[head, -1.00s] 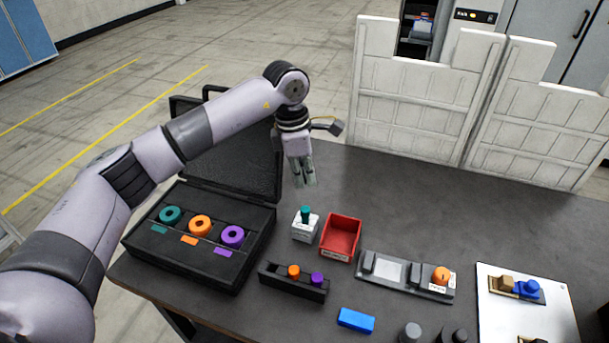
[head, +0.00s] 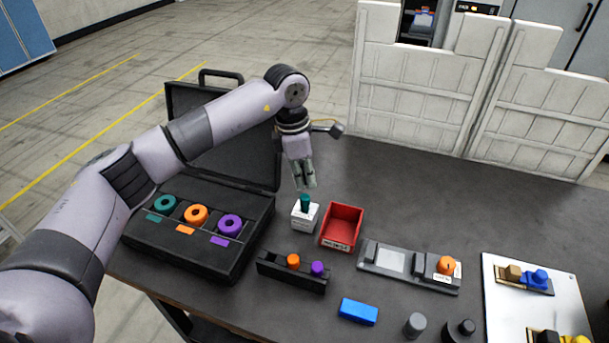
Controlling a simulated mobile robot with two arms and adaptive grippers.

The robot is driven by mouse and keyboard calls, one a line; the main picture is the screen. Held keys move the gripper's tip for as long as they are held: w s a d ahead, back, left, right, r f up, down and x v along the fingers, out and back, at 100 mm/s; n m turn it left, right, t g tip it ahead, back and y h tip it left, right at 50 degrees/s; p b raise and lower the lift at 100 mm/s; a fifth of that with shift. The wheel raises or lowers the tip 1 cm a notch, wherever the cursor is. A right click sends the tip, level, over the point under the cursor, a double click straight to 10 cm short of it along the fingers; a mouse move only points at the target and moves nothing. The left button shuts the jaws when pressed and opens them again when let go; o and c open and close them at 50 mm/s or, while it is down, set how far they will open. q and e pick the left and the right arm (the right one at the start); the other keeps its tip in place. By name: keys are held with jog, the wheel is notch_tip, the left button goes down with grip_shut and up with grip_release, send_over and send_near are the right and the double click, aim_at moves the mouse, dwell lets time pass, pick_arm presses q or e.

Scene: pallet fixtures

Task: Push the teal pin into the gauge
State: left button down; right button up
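The teal pin (head: 305,202) stands upright in the top of the small white gauge block (head: 304,219), with a good part of it showing above the block. My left gripper (head: 304,186) points down just above and behind the pin in the head view, its fingertips close to the pin's top. I cannot tell whether they touch. The fingers look close together, but the gap is too small to judge, and I see nothing held. My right gripper is not in view.
A red bin (head: 342,226) stands right beside the gauge. An open black case (head: 197,250) with teal, orange and purple rings is at left. A black pin holder (head: 292,272), a blue block (head: 358,312) and a grey fixture (head: 409,267) are nearer. White panels (head: 428,80) stand behind.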

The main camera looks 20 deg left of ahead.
aim_at(307, 196)
pick_arm(q)
jog(key=shift+f+b, duration=0.35)
jog(key=shift+f, duration=0.5)
jog(key=shift+f, duration=0.1)
jog(key=shift+f+b, duration=0.75)
jog(key=shift+r, duration=0.1)
notch_tip(307, 196, up, 8)
jog(key=p, duration=0.4)
dwell(0.6)
